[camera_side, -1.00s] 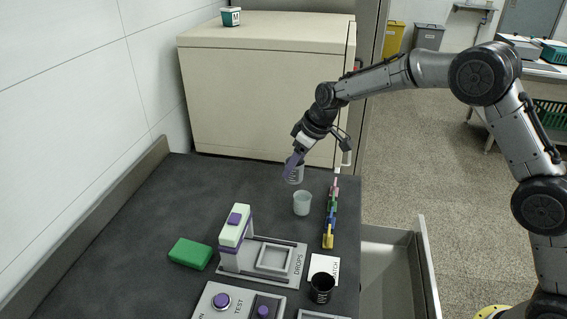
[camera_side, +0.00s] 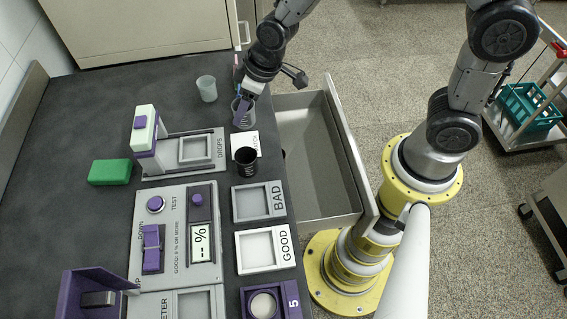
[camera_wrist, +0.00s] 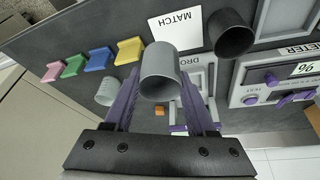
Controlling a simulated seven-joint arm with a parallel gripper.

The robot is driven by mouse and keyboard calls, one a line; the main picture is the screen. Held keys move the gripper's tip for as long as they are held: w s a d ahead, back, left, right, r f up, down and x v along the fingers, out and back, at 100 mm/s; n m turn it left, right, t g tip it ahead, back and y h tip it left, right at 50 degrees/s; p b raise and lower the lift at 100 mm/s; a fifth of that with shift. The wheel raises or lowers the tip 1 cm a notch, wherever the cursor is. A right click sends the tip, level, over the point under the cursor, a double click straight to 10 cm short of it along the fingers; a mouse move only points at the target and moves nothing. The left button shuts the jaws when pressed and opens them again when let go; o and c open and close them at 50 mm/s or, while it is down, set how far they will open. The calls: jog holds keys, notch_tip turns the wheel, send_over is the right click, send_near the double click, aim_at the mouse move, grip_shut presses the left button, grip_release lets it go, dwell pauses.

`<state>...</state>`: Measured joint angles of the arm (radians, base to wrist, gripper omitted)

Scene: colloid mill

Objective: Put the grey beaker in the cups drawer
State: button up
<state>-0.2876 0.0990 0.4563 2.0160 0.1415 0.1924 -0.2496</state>
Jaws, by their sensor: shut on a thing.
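My gripper (camera_side: 243,107) has purple fingers and is shut on the grey beaker (camera_side: 245,120). In the wrist view, the beaker (camera_wrist: 161,75) sits between the two fingers (camera_wrist: 160,90), its open mouth showing. In the side view the fingers partly hide it, and it is at the table's right edge, just behind the MATCH card. An open grey drawer (camera_side: 347,160) sticks out from the table's right side, to the right of the gripper. Its visible floor is bare; no label on it can be read.
A black beaker (camera_side: 245,162) stands by the white MATCH card (camera_side: 250,143). A pale translucent cup (camera_side: 206,90) stands behind and to the left. Coloured clips (camera_wrist: 98,60) show in the wrist view. The DROPS station (camera_side: 190,150) and a green block (camera_side: 110,172) are further left.

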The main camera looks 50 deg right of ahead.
jog(key=s+d+f, duration=0.1)
jog(key=s+f, duration=0.1)
jog(key=s, duration=0.6)
jog(key=s+d+f, duration=0.1)
jog(key=s+f, duration=0.2)
jog(key=s, duration=0.5)
jog(key=f, duration=1.7)
jog(key=shift+w+f, duration=0.2)
jog(key=shift+f, duration=0.05)
jog(key=shift+f, duration=0.2)
jog(key=o, duration=1.3)
jog(key=shift+a+r, duration=0.1)
jog(key=shift+r, duration=0.05)
